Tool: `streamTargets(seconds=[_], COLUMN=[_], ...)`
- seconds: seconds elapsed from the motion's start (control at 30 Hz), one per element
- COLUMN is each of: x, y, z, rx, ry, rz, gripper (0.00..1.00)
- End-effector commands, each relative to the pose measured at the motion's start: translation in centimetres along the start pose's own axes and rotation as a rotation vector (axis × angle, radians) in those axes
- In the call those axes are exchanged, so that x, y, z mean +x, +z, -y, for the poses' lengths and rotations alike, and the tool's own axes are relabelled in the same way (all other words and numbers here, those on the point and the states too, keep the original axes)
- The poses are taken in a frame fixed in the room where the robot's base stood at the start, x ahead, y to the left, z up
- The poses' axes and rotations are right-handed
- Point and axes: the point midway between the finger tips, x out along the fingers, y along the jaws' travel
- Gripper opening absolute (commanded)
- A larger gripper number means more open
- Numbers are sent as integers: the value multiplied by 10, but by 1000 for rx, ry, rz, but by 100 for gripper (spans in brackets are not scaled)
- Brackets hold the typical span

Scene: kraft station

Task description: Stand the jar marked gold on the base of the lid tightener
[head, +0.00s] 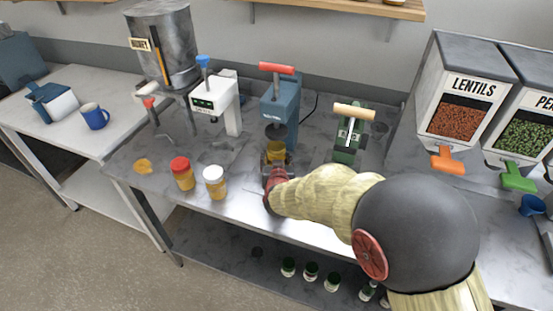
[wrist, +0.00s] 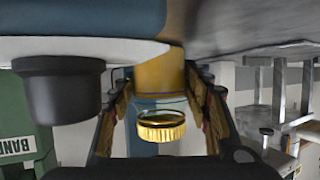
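The jar with the gold lid (wrist: 161,128) has an amber body and is between the fingers of my gripper (wrist: 160,85) in the wrist view. The fingers look closed on its sides. In the head view the jar (head: 276,151) is upright at the front of the blue lid tightener (head: 282,101), which has a red handle. It sits just below the tightener's dark round head (head: 276,132). My gripper (head: 275,168) reaches it from the front. Its underside is hidden, so I cannot tell whether it touches the base.
A red-lidded jar (head: 183,174) and a white-lidded jar (head: 214,182) stand on the counter to the left. A white machine (head: 214,100) stands left of the tightener, and a green press (head: 349,132) stands right. Counter is clear in front of the jars.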

Motion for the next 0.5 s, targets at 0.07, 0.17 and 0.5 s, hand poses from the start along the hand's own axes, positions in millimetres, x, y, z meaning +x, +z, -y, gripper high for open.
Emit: streamTargets(seconds=[0.07, 0.17, 0.5], x=[0, 0, 0], y=[0, 0, 0], z=[0, 0, 0], rx=[0, 0, 0], ry=[0, 0, 0], rz=[0, 0, 0], gripper=[54, 59, 65])
